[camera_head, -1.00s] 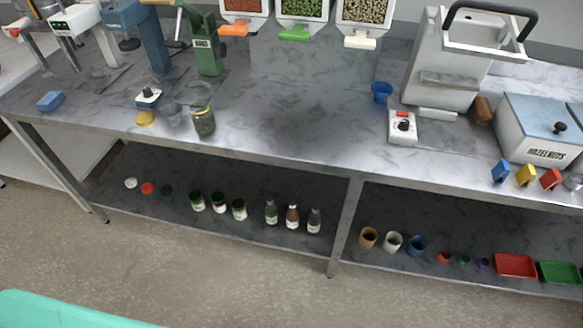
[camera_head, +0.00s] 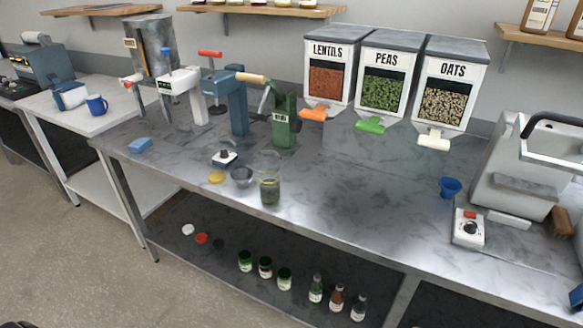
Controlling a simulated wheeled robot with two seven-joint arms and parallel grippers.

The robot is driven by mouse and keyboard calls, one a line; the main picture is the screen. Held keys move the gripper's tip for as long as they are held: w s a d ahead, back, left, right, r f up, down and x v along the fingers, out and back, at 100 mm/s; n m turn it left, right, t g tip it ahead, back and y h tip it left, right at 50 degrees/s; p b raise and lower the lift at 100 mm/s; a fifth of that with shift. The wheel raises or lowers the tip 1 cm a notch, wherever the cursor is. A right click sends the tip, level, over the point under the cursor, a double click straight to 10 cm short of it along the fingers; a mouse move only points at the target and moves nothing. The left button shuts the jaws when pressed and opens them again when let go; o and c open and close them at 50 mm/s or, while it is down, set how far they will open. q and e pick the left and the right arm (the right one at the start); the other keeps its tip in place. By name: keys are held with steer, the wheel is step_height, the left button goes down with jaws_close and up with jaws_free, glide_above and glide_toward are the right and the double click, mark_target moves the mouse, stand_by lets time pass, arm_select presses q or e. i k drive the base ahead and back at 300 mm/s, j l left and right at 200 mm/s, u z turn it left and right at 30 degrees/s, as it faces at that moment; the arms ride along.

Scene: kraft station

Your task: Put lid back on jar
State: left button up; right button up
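A clear glass jar (camera_head: 270,192) with dark green contents in its lower part stands upright near the front edge of the metal workbench. No lid shows on its top. A round yellow lid (camera_head: 216,177) lies flat on the bench to the left of the jar. A small grey bowl (camera_head: 241,177) sits between the lid and the jar. Neither of my grippers is in view.
A small scale-like device (camera_head: 224,158) stands behind the lid, and a green press (camera_head: 284,120) behind the jar. A blue sponge (camera_head: 140,145) lies to the left. Bench right of the jar is clear up to a blue cup (camera_head: 450,187). Loose lids (camera_head: 201,238), jars and bottles stand below.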

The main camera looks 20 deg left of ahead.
mark_target(268, 182)
steer(key=u, duration=1.25)
steer(key=i+j+z, duration=0.15)
steer(key=j, duration=0.2)
steer(key=i+j+z, duration=0.25)
steer(key=i+j, duration=0.15)
steer(key=j, duration=0.35)
steer(key=i+j+z, duration=0.15)
steer(key=j, duration=0.3)
steer(key=i+j+z, duration=0.15)
steer(key=j, duration=0.25)
steer(key=i+j+z, duration=0.15)
steer(key=j, duration=0.3)
steer(key=i+j, duration=0.1)
